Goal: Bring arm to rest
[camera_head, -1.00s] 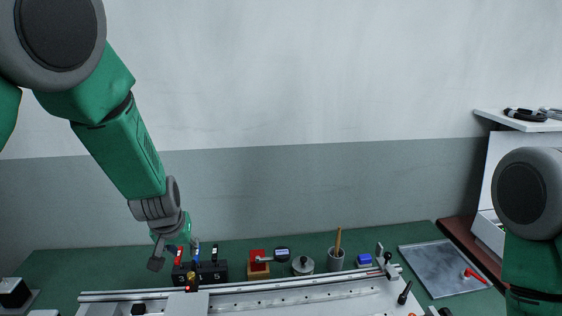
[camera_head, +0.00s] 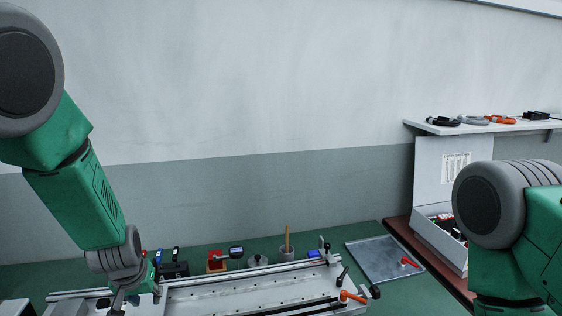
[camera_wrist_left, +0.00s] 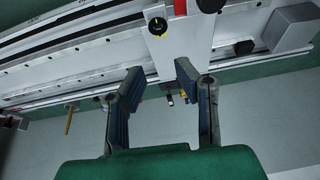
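My left arm comes in from the left in the head view, with the left gripper (camera_head: 125,297) low, near the left part of the gantry rail. In the left wrist view the left gripper (camera_wrist_left: 158,80) has its two fingers apart with nothing between them. Beyond the fingers lies the white gantry plate (camera_wrist_left: 190,45), with a yellow-marked black knob on it. My right arm (camera_head: 510,225) is at the right of the head view; its gripper is out of sight.
A black holder (camera_head: 173,270) with screwdrivers stands behind the rail (camera_head: 240,282). Alongside are a red block (camera_head: 216,262), a round metal piece (camera_head: 257,260) and a grey cup (camera_head: 287,253). A grey tray (camera_head: 380,260) lies at the right. A shelf (camera_head: 470,127) sticks out from the wall.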

